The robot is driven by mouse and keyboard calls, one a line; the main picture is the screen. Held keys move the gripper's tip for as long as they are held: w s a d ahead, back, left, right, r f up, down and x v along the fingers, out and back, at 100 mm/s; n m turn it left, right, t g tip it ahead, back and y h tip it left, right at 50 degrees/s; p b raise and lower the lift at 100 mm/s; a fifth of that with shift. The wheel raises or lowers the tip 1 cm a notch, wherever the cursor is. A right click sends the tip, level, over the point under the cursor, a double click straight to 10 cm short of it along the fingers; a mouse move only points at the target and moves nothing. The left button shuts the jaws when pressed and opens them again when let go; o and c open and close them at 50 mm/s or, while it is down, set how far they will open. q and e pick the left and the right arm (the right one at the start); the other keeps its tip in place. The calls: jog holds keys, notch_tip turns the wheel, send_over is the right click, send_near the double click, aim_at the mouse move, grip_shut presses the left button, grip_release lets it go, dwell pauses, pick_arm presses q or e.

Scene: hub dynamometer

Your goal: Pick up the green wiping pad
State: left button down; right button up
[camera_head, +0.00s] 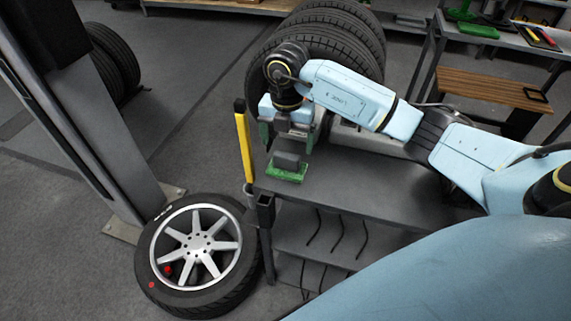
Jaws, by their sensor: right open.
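The green wiping pad (287,174) lies flat on the left end of the grey cart's top (350,180). A dark grey block, seemingly its handle, stands on top of it. My right gripper (289,147) points down directly above the pad, its jaws open around or just above the grey block. I cannot tell whether the fingers touch it. My left gripper is not in view.
A yellow-faced upright bar (244,146) rises at the cart's left edge. A wheel with a silver rim (197,246) lies on the floor to the left. Stacked tyres (330,25) stand behind my arm. The cart top right of the pad is clear.

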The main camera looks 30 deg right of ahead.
aim_at(287, 155)
jog(key=shift+f, duration=1.3)
notch_tip(287, 155, down, 4)
jog(key=shift+w+d+r, duration=0.1)
jog(key=shift+r, duration=0.05)
jog(key=c, duration=0.9)
jog(key=shift+c, duration=0.9)
jog(key=shift+r, duration=0.15)
notch_tip(287, 155, up, 10)
jog(key=shift+f, duration=0.25)
jog(key=o, duration=0.5)
jog(key=shift+c, duration=0.2)
jog(key=c, duration=0.3)
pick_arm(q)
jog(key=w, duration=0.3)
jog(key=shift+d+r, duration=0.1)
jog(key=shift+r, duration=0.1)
pick_arm(e)
jog(key=shift+c, duration=0.2)
